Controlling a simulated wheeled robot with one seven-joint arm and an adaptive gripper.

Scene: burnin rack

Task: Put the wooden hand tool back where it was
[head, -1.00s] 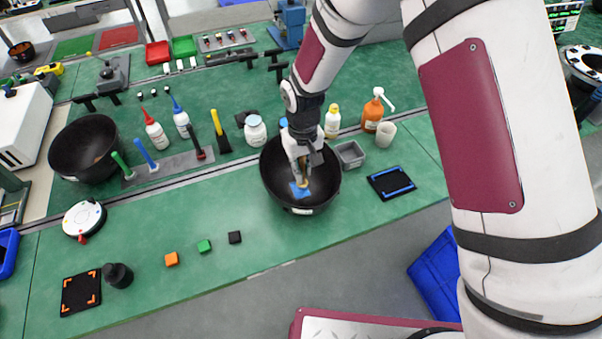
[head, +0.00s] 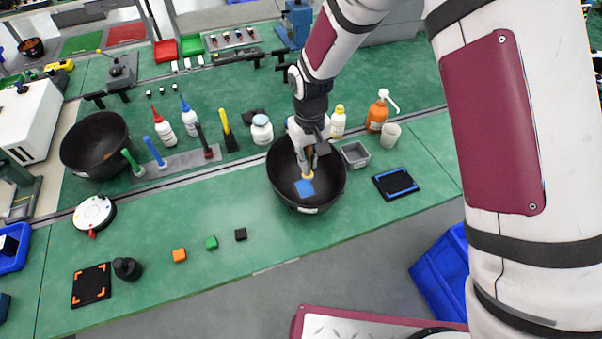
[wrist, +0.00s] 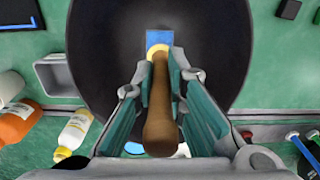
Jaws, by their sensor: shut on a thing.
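My gripper (head: 309,160) is shut on the wooden hand tool, which has a brown handle (wrist: 161,112), a pale yellow collar and a flat blue end (head: 305,188). The handle lies between the two fingers in the wrist view, with the blue end pointing away from my gripper. The tool is over or inside the large black bowl (head: 335,196) at the middle of the green bench. The blue end shows against the bowl's dark inside; I cannot tell whether it touches the bowl. The bowl also fills the middle of the wrist view (wrist: 95,60).
A grey tray (head: 355,155), a beige cup (head: 390,136), an orange pump bottle (head: 377,115) and a blue-marked black pad (head: 396,183) stand right of the bowl. Bottles and a tool rack (head: 180,162) stand left.

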